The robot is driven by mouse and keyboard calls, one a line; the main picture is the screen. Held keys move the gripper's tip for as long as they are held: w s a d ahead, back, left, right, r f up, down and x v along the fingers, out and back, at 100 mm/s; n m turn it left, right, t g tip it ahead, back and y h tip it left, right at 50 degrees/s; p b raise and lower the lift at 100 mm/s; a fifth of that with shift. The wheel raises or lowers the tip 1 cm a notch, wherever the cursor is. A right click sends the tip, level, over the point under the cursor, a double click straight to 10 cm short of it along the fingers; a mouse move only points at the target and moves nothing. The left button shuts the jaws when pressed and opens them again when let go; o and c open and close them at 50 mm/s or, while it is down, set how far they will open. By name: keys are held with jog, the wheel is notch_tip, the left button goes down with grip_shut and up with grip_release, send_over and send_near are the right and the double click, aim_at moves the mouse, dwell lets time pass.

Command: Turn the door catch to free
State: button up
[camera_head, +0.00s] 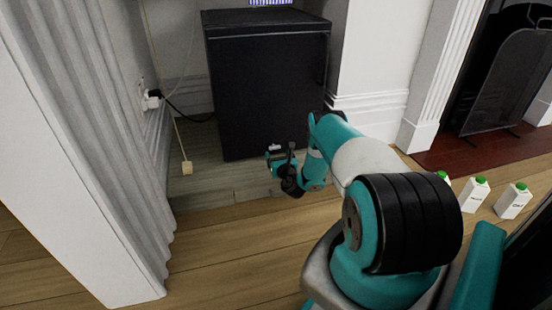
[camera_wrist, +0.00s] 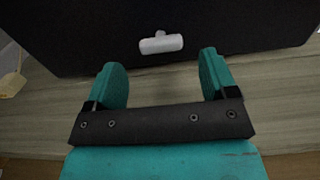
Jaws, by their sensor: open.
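The door catch (camera_wrist: 161,44) is a small pale grey bar on the lower part of a black cabinet door (camera_wrist: 230,20). In the wrist view it lies nearly level, slightly higher at its right end. My gripper (camera_wrist: 158,75) is open and empty. Its two teal fingers point toward the door, with the catch beyond and between them, apart from both. In the head view the catch (camera_head: 275,148) shows as a small light spot just above my gripper (camera_head: 280,160), low on the black cabinet (camera_head: 265,85).
A grey curtain (camera_head: 95,130) hangs at the left. A cord with a pale block end (camera_head: 187,168) hangs left of the cabinet. Several white cartons with green caps (camera_head: 513,201) stand on the floor at right. A fireplace screen (camera_head: 505,80) is beyond them. Wooden floor lies before the cabinet.

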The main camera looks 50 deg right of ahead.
aim_at(275, 149)
jog(key=b+x, duration=0.1)
jog(key=x, duration=0.1)
jog(key=shift+w+d+f+b, duration=0.1)
jog(key=shift+w+d+b, duration=0.05)
jog(key=shift+w+b, duration=0.2)
jog(key=shift+w+d, duration=0.3)
jog(key=shift+w, duration=0.1)
jog(key=c, duration=0.9)
